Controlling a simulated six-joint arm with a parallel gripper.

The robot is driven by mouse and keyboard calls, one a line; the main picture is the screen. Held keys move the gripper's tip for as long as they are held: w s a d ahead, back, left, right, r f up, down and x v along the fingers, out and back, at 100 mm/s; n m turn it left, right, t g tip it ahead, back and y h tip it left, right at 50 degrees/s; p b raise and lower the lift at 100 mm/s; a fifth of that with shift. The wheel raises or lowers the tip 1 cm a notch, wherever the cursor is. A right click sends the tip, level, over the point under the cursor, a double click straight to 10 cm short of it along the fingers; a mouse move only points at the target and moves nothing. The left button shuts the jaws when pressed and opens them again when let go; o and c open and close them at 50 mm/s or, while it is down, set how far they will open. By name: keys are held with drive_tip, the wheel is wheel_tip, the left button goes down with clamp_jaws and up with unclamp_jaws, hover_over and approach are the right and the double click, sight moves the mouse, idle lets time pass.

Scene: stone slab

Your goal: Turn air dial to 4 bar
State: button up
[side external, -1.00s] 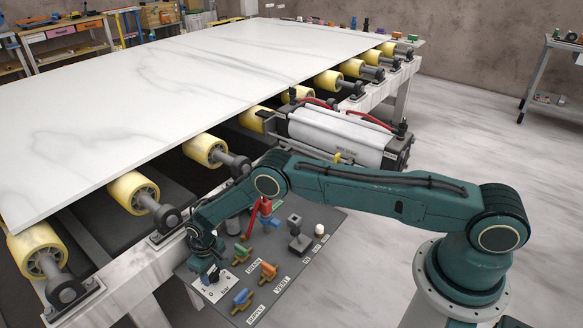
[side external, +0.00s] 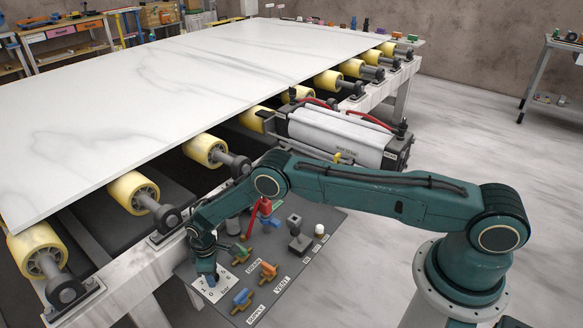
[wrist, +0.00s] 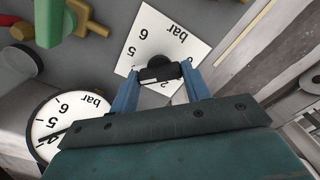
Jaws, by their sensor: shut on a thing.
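The air dial is a black knob (wrist: 157,67) on a square white plate (wrist: 178,38) marked with figures and "bar". In the wrist view, my gripper (wrist: 160,72) has its two blue fingers on either side of the knob and is shut on it. The fingers hide part of the plate's scale, and I cannot tell which figure the knob points to. A round white gauge (wrist: 82,108) marked "bar" sits at the lower left, partly hidden by my gripper. In the side view, my gripper (side external: 207,277) is down at the white plate (side external: 222,286).
Beside the plate on the grey panel stand a blue valve handle (side external: 242,296), an orange one (side external: 268,270), a green one (side external: 241,250) and a red one (side external: 266,208). The white slab (side external: 170,95) on yellow rollers lies behind. A large cylinder (side external: 335,136) lies at its edge.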

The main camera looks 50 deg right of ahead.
drive_tip(key=shift+n, duration=0.6)
drive_tip(key=o, duration=1)
drive_tip(key=shift+r, duration=0.15)
wheel_tip(320, 180, up, 14)
drive_tip(key=shift+f, duration=0.25)
idle(0.3)
